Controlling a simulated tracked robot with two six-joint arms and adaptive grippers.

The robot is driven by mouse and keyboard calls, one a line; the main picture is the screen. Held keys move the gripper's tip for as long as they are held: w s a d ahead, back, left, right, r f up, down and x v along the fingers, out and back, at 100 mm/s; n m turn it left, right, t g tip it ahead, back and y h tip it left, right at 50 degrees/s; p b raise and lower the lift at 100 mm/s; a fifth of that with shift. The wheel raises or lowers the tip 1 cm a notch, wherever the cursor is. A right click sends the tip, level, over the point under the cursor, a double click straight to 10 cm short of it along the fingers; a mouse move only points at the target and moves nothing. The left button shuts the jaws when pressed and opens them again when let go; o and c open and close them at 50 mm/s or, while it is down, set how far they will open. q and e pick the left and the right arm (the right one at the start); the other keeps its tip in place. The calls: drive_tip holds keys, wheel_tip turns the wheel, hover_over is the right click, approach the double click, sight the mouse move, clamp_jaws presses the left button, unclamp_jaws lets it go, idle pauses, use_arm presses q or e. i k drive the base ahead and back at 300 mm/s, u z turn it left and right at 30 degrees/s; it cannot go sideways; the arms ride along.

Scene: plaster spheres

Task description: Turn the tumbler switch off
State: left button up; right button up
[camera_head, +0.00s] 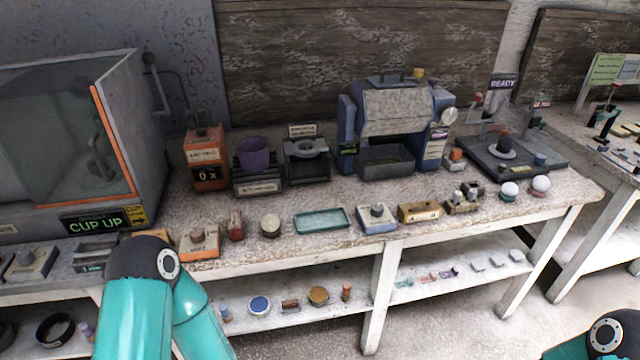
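A blue machine with a grey ribbed drum-like cover (395,112) stands at the back middle of the bench, with a round pale knob (449,116) on its right. In front of it on the bench are a small blue-and-white box with a dark knob (377,218) and a tan box (418,212). An orange-based box with a knob (199,242) sits at the front left. I cannot tell which of these is the tumbler switch, or its position. Only teal links of my arms show, at lower left and lower right; neither gripper is in view.
A glass-fronted cabinet (65,140) with a "CUP UP" sign fills the left. A purple cup (254,153), a teal tray (322,221) and two white spheres (540,184) stand on the bench (330,258). A lower shelf (440,285) holds small items. Another table is at right.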

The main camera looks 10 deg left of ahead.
sight(377, 209)
drive_tip(key=u, duration=0.2)
drive_tip(key=i, duration=0.65)
drive_tip(key=u, duration=0.35)
drive_tip(key=k, duration=0.9)
drive_tip(key=u, duration=0.2)
drive_tip(key=i, duration=0.8)
drive_tip(key=z, duration=0.05)
